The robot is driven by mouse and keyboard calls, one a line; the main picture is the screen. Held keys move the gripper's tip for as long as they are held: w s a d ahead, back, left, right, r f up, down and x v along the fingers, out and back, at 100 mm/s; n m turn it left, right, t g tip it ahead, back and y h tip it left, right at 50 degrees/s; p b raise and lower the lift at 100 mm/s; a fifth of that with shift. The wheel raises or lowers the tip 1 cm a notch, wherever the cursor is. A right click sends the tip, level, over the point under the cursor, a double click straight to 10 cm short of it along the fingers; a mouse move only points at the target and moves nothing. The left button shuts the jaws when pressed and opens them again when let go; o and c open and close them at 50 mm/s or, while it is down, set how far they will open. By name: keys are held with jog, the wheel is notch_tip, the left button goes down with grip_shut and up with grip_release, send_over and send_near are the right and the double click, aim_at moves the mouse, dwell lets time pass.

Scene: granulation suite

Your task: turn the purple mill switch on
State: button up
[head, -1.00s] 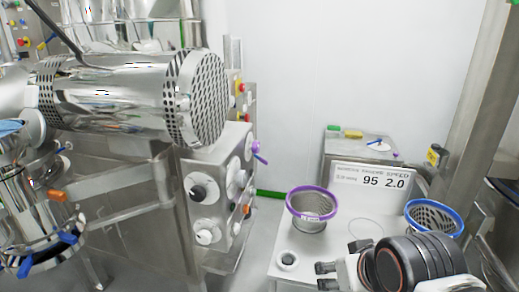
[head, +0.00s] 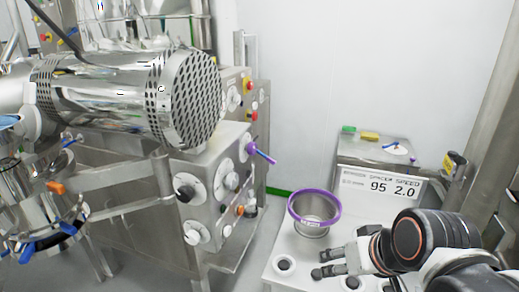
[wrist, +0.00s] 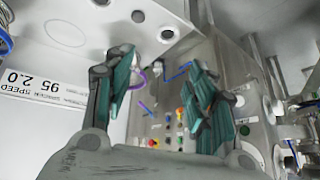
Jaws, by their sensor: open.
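The purple mill switch (head: 252,149) sits on the side panel of the steel mill cabinet (head: 221,165), in the middle of the head view. It has a purple knob with a blue-tipped lever slanting down to the right. My gripper (head: 320,265) is open and empty, over the white bench, to the right of and nearer than the switch, well apart from it. In the wrist view its two teal-padded fingers (wrist: 162,82) are spread. Small purple pieces show between them, but I cannot tell which is the switch.
A purple-rimmed sieve (head: 313,228) stands on the white bench (head: 270,248) beside my gripper. A sign (head: 378,187) reading 95 2.0 is behind it. Black and white dials (head: 186,193) are near the switch. Open floor separates bench and cabinet.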

jog(key=w+a+r+n+y+p, duration=0.1)
jog(key=w+a+r+n+y, duration=0.2)
jog(key=w+a, duration=0.35)
jog(key=n+y+p, duration=0.4)
jog(key=n+y, duration=0.3)
jog(key=y, duration=0.5)
send_near(255, 149)
jog(key=b+x, duration=0.2)
jog(key=x, duration=0.7)
jog(key=shift+w, duration=0.1)
jog(key=c, duration=1.1)
